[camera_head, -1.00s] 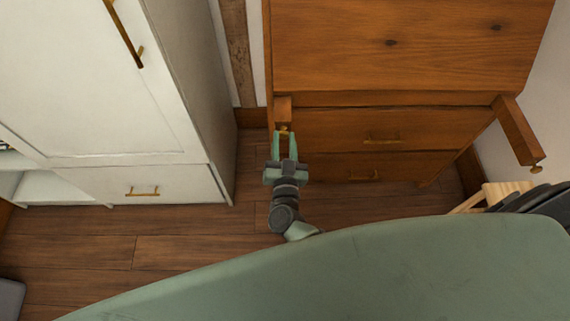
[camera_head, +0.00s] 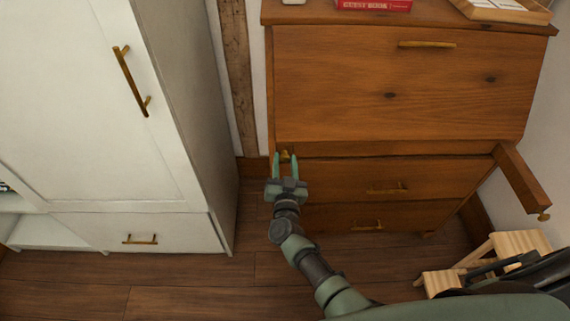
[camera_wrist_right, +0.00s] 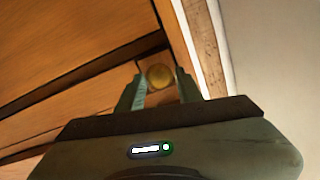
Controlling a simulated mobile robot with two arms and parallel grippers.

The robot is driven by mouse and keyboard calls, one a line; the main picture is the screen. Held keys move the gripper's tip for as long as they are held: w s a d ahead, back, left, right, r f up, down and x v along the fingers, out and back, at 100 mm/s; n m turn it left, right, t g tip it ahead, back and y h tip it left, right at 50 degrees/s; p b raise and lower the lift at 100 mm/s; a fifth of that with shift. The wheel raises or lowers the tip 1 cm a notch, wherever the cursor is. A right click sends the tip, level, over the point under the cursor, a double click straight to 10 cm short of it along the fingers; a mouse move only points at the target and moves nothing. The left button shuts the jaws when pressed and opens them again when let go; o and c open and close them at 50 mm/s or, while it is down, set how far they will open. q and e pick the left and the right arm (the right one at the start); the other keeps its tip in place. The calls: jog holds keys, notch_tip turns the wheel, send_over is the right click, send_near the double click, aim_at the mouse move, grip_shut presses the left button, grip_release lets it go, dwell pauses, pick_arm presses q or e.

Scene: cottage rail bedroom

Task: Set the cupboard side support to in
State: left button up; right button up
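The cupboard (camera_head: 400,110) is a brown wooden bureau with a closed sloping front and drawers below. Its left side support ends in a round brass knob (camera_head: 284,155), and the support's front looks about level with the bureau front. The knob also shows in the right wrist view (camera_wrist_right: 160,76). My right gripper (camera_head: 285,160) is open, with its fingers on either side of the knob; slim gaps show beside it. The right side support (camera_head: 523,180) sticks far out from the bureau, with a small knob at its end. My left gripper is not in view.
A white wardrobe (camera_head: 100,130) with brass handles stands at the left. A light wooden step stool (camera_head: 520,243) is at the lower right. A red book (camera_head: 372,4) and a tray lie on top of the bureau. Wood floor is clear between wardrobe and bureau.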

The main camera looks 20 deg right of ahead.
jog(key=shift+o, duration=0.9)
jog(key=shift+w+f, duration=0.1)
jog(key=shift+w, duration=0.1)
jog(key=shift+s, duration=0.1)
jog(key=v, duration=0.7)
jog(key=shift+s+p, duration=0.3)
jog(key=shift+s, duration=0.05)
jog(key=shift+a, duration=0.1)
jog(key=s+a+f+n+g+y, duration=0.1)
jog(key=s+f+n+g+y, duration=0.1)
jog(key=s+f, duration=0.45)
jog(key=s+a+f+n+g+y+p, duration=0.1)
jog(key=s+f+n+g+y, duration=0.15)
jog(key=f, duration=0.65)
jog(key=s+a+f+n+g+y, duration=0.1)
jog(key=s+f+n+g+y, duration=0.1)
jog(key=s+f, duration=0.5)
jog(key=s+d+f+g, duration=0.3)
jog(key=s+f, duration=0.2)
jog(key=s, duration=0.5)
jog(key=s+d+f+n+g+h+p, duration=0.1)
jog(key=s+d+f+g, duration=0.2)
jog(key=s, duration=0.7)
jog(key=s+d+f+g, duration=0.4)
jog(key=s+f, duration=0.3)
jog(key=s, duration=0.3)
jog(key=shift+d+f+n, duration=0.15)
jog(key=shift+d+n, duration=0.2)
jog(key=shift+d, duration=0.1)
